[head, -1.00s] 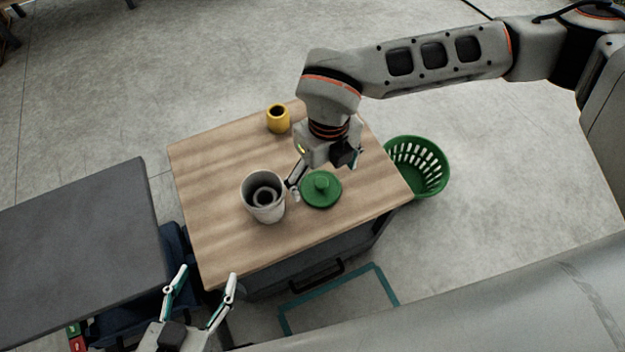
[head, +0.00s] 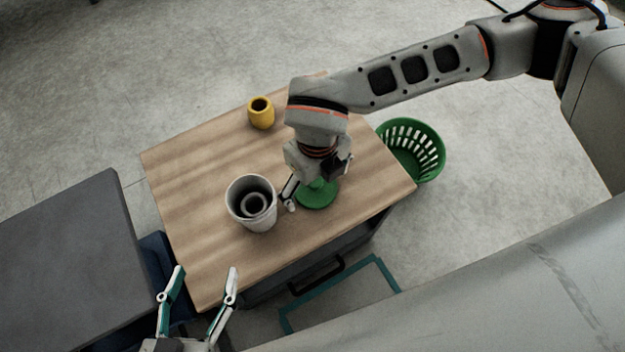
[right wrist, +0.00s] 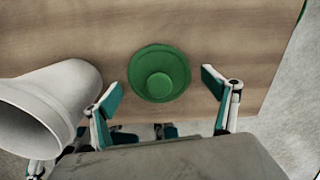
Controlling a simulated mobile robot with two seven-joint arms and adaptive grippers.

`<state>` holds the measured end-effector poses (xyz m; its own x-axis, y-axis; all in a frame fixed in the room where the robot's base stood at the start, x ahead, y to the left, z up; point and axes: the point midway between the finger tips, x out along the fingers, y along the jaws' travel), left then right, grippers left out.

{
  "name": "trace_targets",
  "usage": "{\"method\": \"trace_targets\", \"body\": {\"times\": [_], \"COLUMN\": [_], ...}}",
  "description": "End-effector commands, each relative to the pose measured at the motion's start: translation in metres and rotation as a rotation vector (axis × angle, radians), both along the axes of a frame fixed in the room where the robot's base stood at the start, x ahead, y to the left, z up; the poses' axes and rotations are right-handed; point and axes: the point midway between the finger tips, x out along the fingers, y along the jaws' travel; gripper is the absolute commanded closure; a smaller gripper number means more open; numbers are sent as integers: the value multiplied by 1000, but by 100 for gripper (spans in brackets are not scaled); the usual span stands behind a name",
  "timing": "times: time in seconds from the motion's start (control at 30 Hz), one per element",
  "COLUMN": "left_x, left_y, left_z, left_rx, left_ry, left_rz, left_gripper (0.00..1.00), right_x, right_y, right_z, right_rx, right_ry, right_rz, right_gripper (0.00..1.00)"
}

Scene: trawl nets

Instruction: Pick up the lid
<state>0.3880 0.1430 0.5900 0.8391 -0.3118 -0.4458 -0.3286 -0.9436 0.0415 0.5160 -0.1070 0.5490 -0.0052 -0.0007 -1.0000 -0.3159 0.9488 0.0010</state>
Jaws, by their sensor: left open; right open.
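The green round lid (head: 318,196) with a raised knob lies flat on the wooden table top. It shows whole in the right wrist view (right wrist: 159,74), a little beyond the fingertips and between their lines. My right gripper (right wrist: 160,90) is open and empty, its fingers apart on either side of the lid. In the head view my right gripper (head: 308,200) is over the lid and hides part of it. My left gripper (head: 202,284) is open and empty, in front of the table's near left corner.
A white pot (head: 251,204) stands close left of the right gripper, also large in the right wrist view (right wrist: 45,108). A yellow mug (head: 261,113) stands at the table's back. A green basket (head: 412,150) is on the floor to the right. A dark table (head: 62,262) is at left.

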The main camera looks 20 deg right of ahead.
Motion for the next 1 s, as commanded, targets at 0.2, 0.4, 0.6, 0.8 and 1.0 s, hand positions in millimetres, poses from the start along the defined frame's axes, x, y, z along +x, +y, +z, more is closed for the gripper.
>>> {"method": "trace_targets", "body": {"times": [0.2,0.4,0.6,0.8,1.0], "left_x": [1,1,1,1,6], "left_y": [-1,-1,0,0,3], "left_z": [4,3,1,1,10], "left_rx": [-4,-3,-2,-1,11], "left_ry": [-7,-5,-3,-3,-22], "left_rz": [0,0,1,1,0], "left_gripper": [41,41,41,41,41], "right_x": [2,1,1,0,1], "right_y": [0,0,-1,-2,-2], "right_z": [4,3,1,-1,19], "right_rx": [1,1,-2,-4,-4], "right_ry": [-7,-5,-2,2,-4], "right_rz": [0,0,-1,-2,-2], "right_gripper": [22,55,56,56,74]}}
